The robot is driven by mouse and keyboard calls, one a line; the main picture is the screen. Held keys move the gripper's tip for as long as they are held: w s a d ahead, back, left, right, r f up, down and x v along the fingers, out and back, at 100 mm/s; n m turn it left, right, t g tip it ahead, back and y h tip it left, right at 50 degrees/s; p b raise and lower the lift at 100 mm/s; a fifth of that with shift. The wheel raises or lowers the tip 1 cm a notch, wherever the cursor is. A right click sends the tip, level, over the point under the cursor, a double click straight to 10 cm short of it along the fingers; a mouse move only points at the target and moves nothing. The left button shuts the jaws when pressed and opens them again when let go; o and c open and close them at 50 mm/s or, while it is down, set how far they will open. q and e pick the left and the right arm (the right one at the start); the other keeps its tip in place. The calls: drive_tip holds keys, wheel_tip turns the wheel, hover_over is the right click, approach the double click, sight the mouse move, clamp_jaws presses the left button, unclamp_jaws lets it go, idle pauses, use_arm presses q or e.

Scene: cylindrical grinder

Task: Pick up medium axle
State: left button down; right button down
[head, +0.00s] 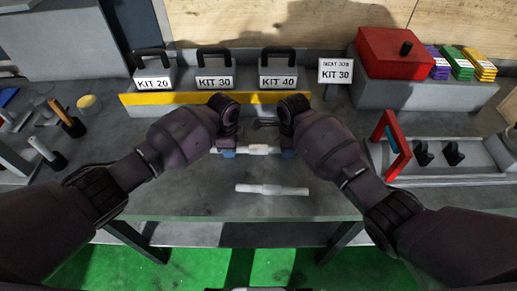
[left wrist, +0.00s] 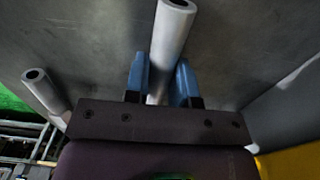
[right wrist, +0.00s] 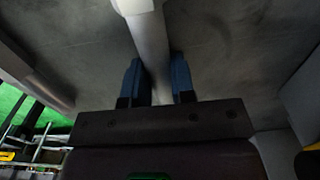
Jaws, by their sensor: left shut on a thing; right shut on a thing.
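A pale grey axle (head: 258,149) lies crosswise between my two grippers on or just above the grey table; I cannot tell if it touches. My left gripper (head: 229,153) is shut on its left end and my right gripper (head: 287,153) on its right end. In the left wrist view the axle (left wrist: 172,35) runs between the blue fingers, its hollow end showing. In the right wrist view the axle (right wrist: 150,45) also passes between the fingers, with a thicker collar beyond. A second axle (head: 271,189) lies on the table nearer me, apart from both grippers.
Kit boxes marked KIT 20 (head: 154,81), KIT 30 (head: 215,80) and KIT 40 (head: 278,78) stand behind a yellow-edged ledge (head: 160,99). A red-handled tray (head: 455,174) is at right, tools at left.

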use_arm(q)
drive_tip(key=shift+a+r, duration=0.1)
drive_tip(key=shift+r, duration=0.1)
use_arm(e)
drive_tip(key=shift+w+d+r, duration=0.1)
drive_tip(key=shift+r, duration=0.1)
